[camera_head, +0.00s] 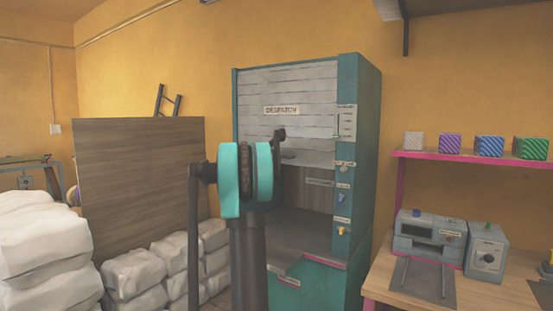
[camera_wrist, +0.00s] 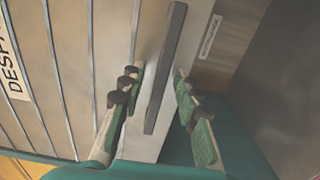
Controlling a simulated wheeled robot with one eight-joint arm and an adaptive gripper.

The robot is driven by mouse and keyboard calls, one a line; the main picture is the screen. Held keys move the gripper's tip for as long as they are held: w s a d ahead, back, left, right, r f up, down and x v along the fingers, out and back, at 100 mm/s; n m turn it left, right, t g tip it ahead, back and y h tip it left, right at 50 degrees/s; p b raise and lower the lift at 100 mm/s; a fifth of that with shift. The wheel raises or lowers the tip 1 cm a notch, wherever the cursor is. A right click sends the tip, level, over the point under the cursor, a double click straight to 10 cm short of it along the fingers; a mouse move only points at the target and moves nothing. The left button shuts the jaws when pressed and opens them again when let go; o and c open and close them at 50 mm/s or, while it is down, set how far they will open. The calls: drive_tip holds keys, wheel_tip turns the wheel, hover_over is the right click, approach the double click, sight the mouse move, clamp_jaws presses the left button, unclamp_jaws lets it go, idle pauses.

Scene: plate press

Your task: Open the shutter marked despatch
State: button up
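The grey slatted shutter (camera_head: 270,85) with its DESPATCH label (camera_head: 282,111) covers the upper part of the teal cabinet (camera_head: 365,130). Below its bottom panel the front is open, showing a brown back wall and dark floor. In the wrist view the shutter (camera_wrist: 65,70) fills the left side, and a dark handle bar (camera_wrist: 166,70) is on its plain bottom panel. My gripper (camera_wrist: 155,115) is open, with one finger on each side of the bar; I see gaps on both sides. In the head view my gripper (camera_head: 280,136) is in front of the shutter, and my arm hides part of the cabinet.
Switches and small labels (camera_head: 344,170) line the cabinet's right post. A wooden board (camera_head: 135,180) and white sacks (camera_head: 140,275) stand at left. At right is a bench (camera_head: 500,293) with grey devices (camera_head: 430,236), under a pink shelf (camera_head: 475,158) with patterned boxes.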

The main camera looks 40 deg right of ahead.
drive_tip(key=shift+a, duration=0.1)
drive_tip(key=v, duration=1.2)
drive_tip(key=shift+s+f, duration=0.1)
drive_tip(key=shift+f, duration=0.05)
drive_tip(key=s+a+f+m+g+y, duration=0.1)
drive_tip(key=s+a+f+y, duration=0.7)
drive_tip(key=s+a+f, duration=1)
drive_tip(key=s+a+f+m+g+y, duration=0.1)
drive_tip(key=s+a+f+m+y, duration=0.2)
drive_tip(key=s+a+f+y, duration=0.5)
drive_tip(key=s+a+f, duration=0.5)
drive_tip(key=a+f, duration=0.2)
drive_tip(key=f, duration=0.2)
drive_tip(key=s+a+f, duration=0.5)
drive_tip(key=a+f, duration=0.2)
drive_tip(key=f, duration=0.2)
drive_tip(key=shift+g+y, duration=0.3)
